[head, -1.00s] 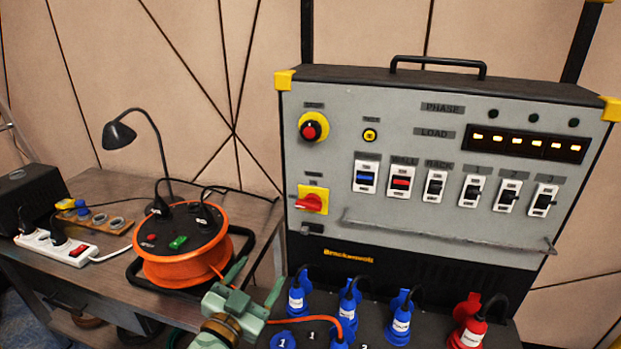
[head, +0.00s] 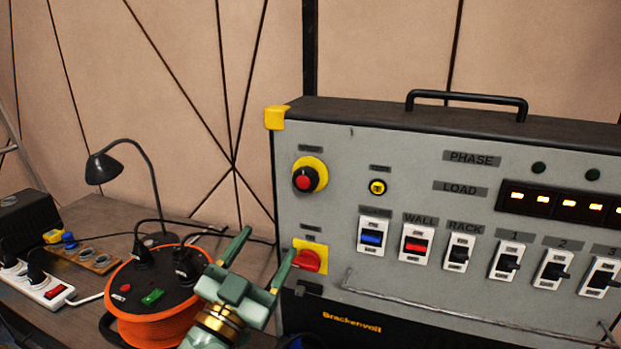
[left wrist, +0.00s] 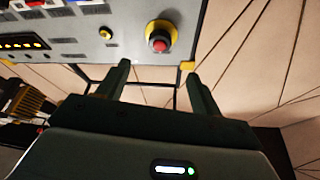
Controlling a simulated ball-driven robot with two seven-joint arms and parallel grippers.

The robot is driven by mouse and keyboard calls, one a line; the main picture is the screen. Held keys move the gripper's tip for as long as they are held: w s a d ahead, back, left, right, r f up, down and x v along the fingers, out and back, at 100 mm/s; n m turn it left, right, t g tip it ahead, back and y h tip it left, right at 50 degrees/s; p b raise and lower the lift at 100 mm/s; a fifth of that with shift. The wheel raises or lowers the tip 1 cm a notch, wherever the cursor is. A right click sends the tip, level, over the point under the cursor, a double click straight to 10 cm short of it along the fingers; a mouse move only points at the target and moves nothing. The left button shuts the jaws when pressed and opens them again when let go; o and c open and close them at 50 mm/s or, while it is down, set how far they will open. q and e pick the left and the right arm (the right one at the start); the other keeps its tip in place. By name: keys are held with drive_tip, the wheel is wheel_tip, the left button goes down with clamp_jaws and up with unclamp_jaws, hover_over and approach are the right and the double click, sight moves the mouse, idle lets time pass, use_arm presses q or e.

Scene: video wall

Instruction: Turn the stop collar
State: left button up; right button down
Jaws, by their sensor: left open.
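My left gripper (head: 268,241) is green, open and empty. In the head view it is below and left of the collar, apart from it, with one fingertip overlapping the red rotary switch (head: 306,260). The fingers also show in the left wrist view (left wrist: 157,72). My right gripper is out of view.
The panel (head: 400,180) carries a small yellow button (head: 377,187), a row of rocker switches (head: 416,243), a low rail and a top handle (head: 467,93). An orange cable reel (head: 150,305), a lamp (head: 103,168) and a power strip (head: 37,285) stand on the bench at left.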

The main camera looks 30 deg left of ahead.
sight(301, 187)
use_arm(q)
drive_tip(key=p+x, duration=0.1)
drive_tip(key=x, duration=1.4)
drive_tip(key=shift+w+a+r, duration=0.1)
drive_tip(key=shift+w+r, duration=0.05)
drive_tip(key=c, duration=1)
